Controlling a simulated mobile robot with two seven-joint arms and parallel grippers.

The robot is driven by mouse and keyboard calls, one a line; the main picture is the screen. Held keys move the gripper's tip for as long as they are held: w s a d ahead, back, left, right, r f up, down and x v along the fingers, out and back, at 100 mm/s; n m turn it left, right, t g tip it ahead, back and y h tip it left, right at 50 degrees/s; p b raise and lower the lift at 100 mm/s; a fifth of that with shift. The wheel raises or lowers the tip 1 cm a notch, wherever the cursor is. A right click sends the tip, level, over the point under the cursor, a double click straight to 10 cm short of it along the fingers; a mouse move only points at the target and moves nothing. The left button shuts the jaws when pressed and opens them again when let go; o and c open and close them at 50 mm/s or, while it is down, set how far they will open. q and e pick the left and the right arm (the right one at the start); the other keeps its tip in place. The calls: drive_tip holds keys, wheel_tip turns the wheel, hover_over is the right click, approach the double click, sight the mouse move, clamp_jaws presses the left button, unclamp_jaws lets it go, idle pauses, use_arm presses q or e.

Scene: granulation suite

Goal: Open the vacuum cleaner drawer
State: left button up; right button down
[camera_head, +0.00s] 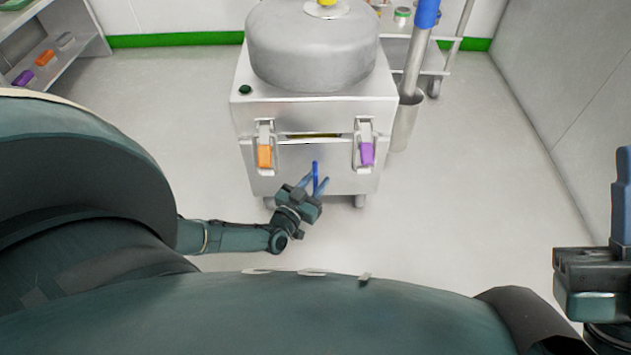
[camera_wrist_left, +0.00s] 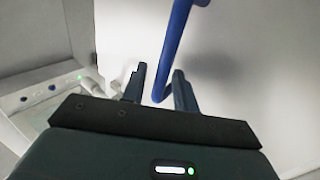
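The vacuum cleaner (camera_head: 243,120) is a pale metal box with a rounded grey top, in the middle of the head view. Its drawer front (camera_head: 300,160) carries a blue bar handle (camera_head: 315,172). A latch with an orange tab (camera_head: 264,156) is on the left and one with a purple tab (camera_head: 367,153) on the right. My left gripper (camera_head: 315,183) is at the handle with its fingers apart. In the left wrist view the handle (camera_wrist_left: 176,45) reaches between the fingertips (camera_wrist_left: 160,80), with space visible beside it. My right gripper (camera_head: 622,205) is partly cut off at the right edge.
A cart (camera_head: 436,62) and a metal cylinder holding a blue-topped tube (camera_head: 405,120) stand behind right. A shelf (camera_head: 75,58) with small coloured items is at the far left. The pale floor (camera_head: 480,200) to the right is clear.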

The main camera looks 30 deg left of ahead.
use_arm(q)
drive_tip(key=shift+c, duration=0.4)
clamp_jaws()
drive_tip(key=shift+s, duration=0.1)
